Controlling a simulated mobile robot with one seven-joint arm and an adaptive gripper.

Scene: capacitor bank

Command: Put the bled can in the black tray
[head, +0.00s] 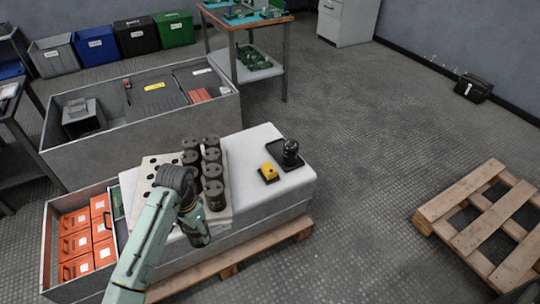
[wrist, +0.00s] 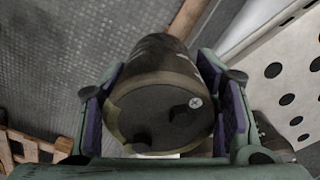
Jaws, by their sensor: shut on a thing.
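My gripper (wrist: 165,115) is shut on a dark grey-brown can (wrist: 160,95), with purple pads on both its sides. Several similar cans (head: 213,171) stand on the holed board, right of my arm. The black tray (head: 297,164) lies on the bench's right part, with a dark upright object (head: 291,149) on it. I cannot tell which can is bled.
A yellow block (head: 268,170) on a black base sits beside the tray. The holed board (head: 153,163) has empty holes. Orange boxes (head: 75,245) fill a bin at left. A wooden pallet (head: 485,215) lies at right; the floor between is clear.

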